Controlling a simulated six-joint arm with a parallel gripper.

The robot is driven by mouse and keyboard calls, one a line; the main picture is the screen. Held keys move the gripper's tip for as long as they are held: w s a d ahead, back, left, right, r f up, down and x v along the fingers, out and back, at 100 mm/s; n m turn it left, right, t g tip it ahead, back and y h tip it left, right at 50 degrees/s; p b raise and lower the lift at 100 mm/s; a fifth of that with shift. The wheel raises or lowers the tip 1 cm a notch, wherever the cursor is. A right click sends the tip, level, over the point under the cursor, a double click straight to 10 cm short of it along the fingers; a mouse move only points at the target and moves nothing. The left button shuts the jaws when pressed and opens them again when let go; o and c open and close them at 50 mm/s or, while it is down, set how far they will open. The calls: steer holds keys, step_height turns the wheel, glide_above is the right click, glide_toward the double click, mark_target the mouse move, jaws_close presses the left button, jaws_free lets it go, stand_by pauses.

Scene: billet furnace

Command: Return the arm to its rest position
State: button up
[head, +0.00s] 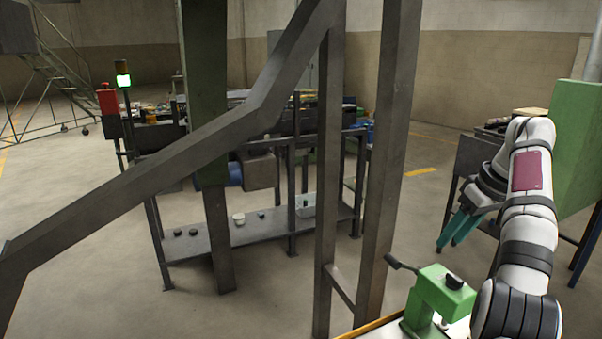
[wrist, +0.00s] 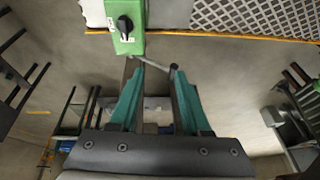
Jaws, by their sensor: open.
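My gripper (head: 458,229) hangs at the right of the head view, on my white and dark grey arm, with its teal fingers pointing down and to the left. In the wrist view my gripper (wrist: 158,85) shows two teal fingers spread apart with nothing held between them. A green device with a black knob and a lever (head: 440,300) stands below the gripper in the head view, apart from it. It also shows at the top of the wrist view as a green box with a black knob (wrist: 126,27), beyond the fingertips.
A grey steel frame (head: 376,150) with a slanted beam (head: 150,172) crosses the head view. Behind it stands a workbench with a lower shelf (head: 262,226).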

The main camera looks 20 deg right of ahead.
steer(key=a+m+g+y, duration=0.1)
steer(key=a+m+g, duration=0.1)
steer(key=a, duration=2.4)
steer(key=s+a+f+m, duration=0.1)
steer(key=s+a+f, duration=0.3)
steer(key=s, duration=0.3)
steer(key=s+a+f+m+g, duration=0.1)
steer(key=s+a+f, duration=0.4)
steer(key=s+a, duration=0.2)
steer(key=s+a+f+m+g, duration=0.1)
steer(key=s+a+f, duration=0.3)
steer(key=s+a, duration=0.2)
steer(key=shift+s+f, duration=0.35)
steer(key=shift+s, duration=0.5)
